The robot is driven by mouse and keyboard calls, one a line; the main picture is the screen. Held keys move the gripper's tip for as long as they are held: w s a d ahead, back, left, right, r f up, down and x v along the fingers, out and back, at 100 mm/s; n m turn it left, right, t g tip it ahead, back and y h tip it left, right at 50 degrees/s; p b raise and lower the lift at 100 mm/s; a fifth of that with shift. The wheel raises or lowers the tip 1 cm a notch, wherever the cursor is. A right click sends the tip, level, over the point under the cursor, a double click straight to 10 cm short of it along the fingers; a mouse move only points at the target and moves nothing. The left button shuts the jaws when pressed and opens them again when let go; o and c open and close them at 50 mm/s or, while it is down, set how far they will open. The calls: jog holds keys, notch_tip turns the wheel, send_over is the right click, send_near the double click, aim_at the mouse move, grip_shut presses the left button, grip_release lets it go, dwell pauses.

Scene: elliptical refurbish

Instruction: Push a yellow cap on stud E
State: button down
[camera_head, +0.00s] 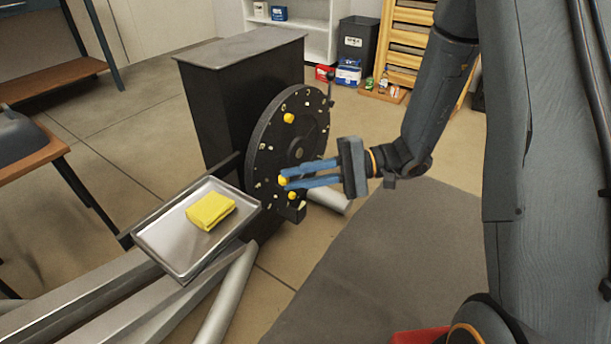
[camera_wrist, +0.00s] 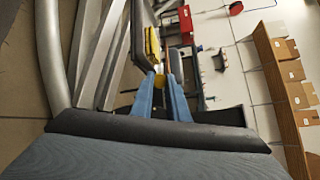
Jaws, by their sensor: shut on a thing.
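A black round disc (camera_head: 262,140) stands upright on the side of a dark cabinet, with small studs around its face. One yellow cap (camera_head: 289,118) sits near its top and another yellow cap (camera_head: 292,196) near its lower edge. My gripper (camera_head: 284,177) is at the disc's lower face, its blue fingers shut on a yellow cap (camera_head: 282,181). I cannot tell whether this cap touches a stud. The stud letters are too small to read, so I cannot pick out stud E. In the wrist view my gripper (camera_wrist: 162,78) points at the disc, seen edge-on.
A metal tray (camera_head: 160,240) with a folded yellow cloth (camera_head: 211,211) is left of the disc. Pale beams and a cylinder lie below. A dark lever with a ball end (camera_head: 331,77) stands at the disc's upper right. Open floor lies right of the disc.

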aim_at(268, 148)
jog(key=shift+w+a+f+m+t+y+b, duration=0.45)
jog(key=shift+w+t+b, duration=0.7)
jog(key=shift+w+b, duration=0.7)
jog(key=shift+w+a+f+m+t+y+b, duration=0.45)
jog(key=shift+w+t+b, duration=0.8)
jog(key=shift+w, duration=0.95)
jog(key=shift+w+a+f+m+t+y+b, duration=0.25)
jog(key=shift+w+m+t+b, duration=0.55)
jog(key=shift+w+b, duration=1.1)
jog(key=shift+w, duration=0.2)
jog(key=shift+n, duration=0.6)
jog(key=shift+w+a, duration=0.4)
jog(key=c, duration=1.7)
grip_release()
jog(key=shift+o, duration=0.2)
jog(key=shift+p, duration=0.3)
